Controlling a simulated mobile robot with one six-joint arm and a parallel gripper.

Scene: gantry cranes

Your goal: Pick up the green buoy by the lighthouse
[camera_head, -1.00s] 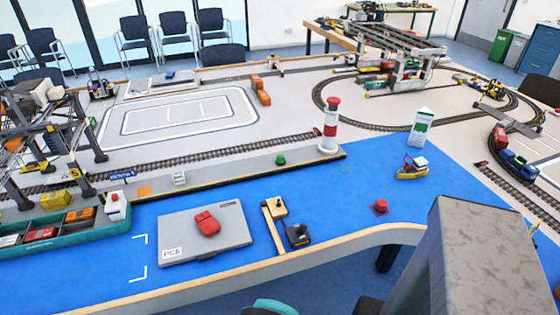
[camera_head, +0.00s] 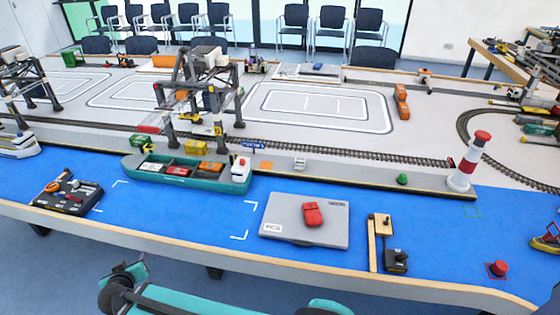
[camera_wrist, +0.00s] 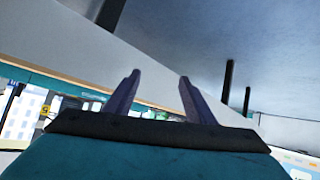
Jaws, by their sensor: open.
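The small green buoy (camera_head: 402,178) sits on the grey quay strip, a little left of the lighthouse and apart from it. The red and white lighthouse (camera_head: 467,163) stands upright at the right end of the quay. My gripper (camera_wrist: 158,92) shows in the wrist view with its two dark fingers apart and nothing between them. The wrist view shows neither the buoy nor the lighthouse. My gripper's fingers cannot be made out clearly in the head view.
A grey case (camera_head: 335,232) with a red object (camera_head: 312,213) lies on the blue surface. A wooden lever stand (camera_head: 380,228) and a red buoy (camera_head: 498,268) are right of it. A teal ship (camera_head: 188,175) and gantry crane (camera_head: 200,95) stand left. Blue surface before the green buoy is clear.

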